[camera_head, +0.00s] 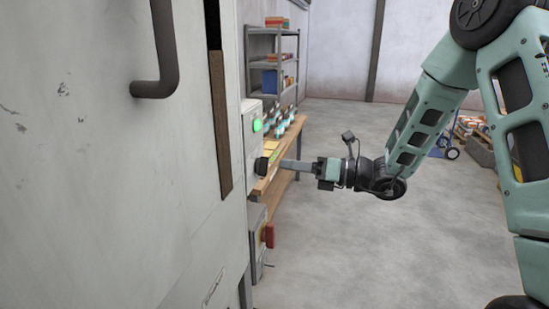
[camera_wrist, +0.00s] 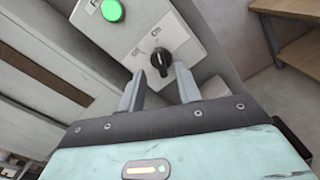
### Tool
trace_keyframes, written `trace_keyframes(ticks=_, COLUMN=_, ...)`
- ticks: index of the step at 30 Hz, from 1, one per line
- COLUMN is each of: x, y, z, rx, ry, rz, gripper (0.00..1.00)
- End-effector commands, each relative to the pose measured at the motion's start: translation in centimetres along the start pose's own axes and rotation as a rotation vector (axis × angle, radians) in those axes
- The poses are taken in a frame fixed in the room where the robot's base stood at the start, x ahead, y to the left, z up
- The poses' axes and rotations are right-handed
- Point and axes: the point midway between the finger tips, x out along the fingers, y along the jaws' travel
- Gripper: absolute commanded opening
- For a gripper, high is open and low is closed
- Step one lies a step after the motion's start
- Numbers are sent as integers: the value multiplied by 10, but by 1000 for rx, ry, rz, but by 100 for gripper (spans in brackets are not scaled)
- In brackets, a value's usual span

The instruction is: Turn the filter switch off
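The filter switch is a black rotary knob (camera_wrist: 160,60) on a light grey control box (camera_wrist: 190,45). In the wrist view its pointer runs nearly up and down in the picture, between two small labels too blurred to read. A lit green lamp (camera_wrist: 113,11) sits on the same box. My gripper (camera_wrist: 160,80) is open, with one fingertip on each side of the knob's near end and a gap at each side. In the head view my gripper (camera_head: 282,165) points left at the knob (camera_head: 261,166), its tips at or very near it; the exact depth is unclear.
A large grey cabinet (camera_head: 120,180) with a dark handle fills the left. Below the control box is another box with a red switch (camera_head: 268,235). A wooden bench (camera_head: 275,180) with bottles and a shelf rack (camera_head: 272,60) stand behind.

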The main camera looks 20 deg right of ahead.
Motion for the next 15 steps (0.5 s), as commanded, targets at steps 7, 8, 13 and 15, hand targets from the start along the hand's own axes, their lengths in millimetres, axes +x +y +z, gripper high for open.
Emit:
trace_keyframes(ticks=7, x=37, y=1, z=1, rx=0, ry=2, rz=2, gripper=34)
trace_keyframes(ticks=8, x=40, y=1, z=1, rx=0, ry=2, rz=2, gripper=34)
trace_keyframes(ticks=13, x=47, y=0, z=0, rx=0, ry=1, rz=0, gripper=34)
trace_keyframes(ticks=15, x=48, y=0, z=0, rx=0, ry=1, rz=0, gripper=34)
